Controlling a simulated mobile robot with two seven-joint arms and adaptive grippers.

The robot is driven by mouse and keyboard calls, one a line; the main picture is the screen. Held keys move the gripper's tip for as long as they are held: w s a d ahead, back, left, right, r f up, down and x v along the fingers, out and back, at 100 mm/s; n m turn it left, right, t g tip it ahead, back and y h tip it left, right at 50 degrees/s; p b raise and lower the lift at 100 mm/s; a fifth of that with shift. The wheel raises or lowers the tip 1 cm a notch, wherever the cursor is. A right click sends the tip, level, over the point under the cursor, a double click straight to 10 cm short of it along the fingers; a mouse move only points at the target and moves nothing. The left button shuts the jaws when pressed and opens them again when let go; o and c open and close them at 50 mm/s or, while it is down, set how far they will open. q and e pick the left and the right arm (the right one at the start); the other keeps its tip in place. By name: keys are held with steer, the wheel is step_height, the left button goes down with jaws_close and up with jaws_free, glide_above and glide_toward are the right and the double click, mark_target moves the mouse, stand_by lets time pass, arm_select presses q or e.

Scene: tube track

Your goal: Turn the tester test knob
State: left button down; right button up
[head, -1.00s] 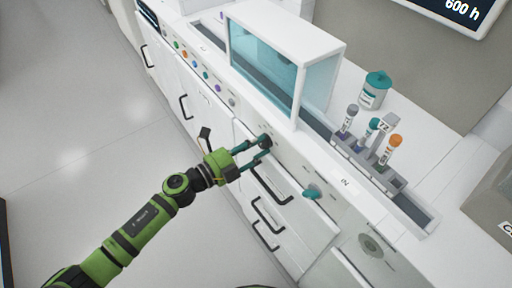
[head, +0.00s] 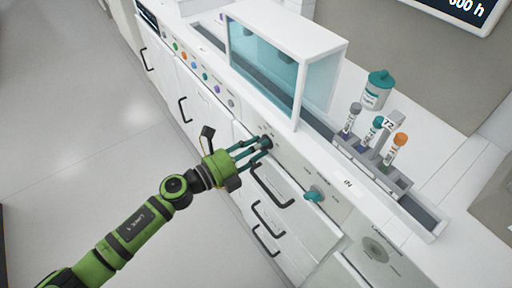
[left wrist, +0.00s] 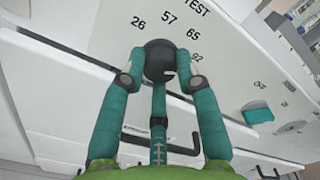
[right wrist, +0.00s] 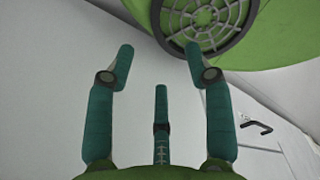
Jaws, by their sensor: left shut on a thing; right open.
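The test knob (left wrist: 160,58) is a dark round dial on the white front panel, with the word TEST and the numbers 26, 57, 65 and 92 around it. A small light mark shows on its lower right. My left gripper (left wrist: 158,70) has its teal fingers closed around the knob, one on each side and a third below. In the head view the knob (head: 266,143) is partly covered by the fingers. My right gripper (right wrist: 152,62) is open and empty in its wrist view; it is not visible in the head view.
A teal knob (head: 314,195) sits on the same panel, to the right. Drawers with black handles (head: 272,190) lie below. A glass-sided box (head: 270,65), a tube rack (head: 375,165) and a lidded jar (head: 377,90) stand on top. Open floor lies left.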

arm_select(q)
steer(key=shift+w+a+r, duration=0.15)
steer(key=shift+w, duration=0.05)
steer(key=c, duration=1)
jaws_free()
steer(key=shift+o, duration=0.5)
steer(key=shift+s, duration=0.1)
steer(key=v, duration=1.2)
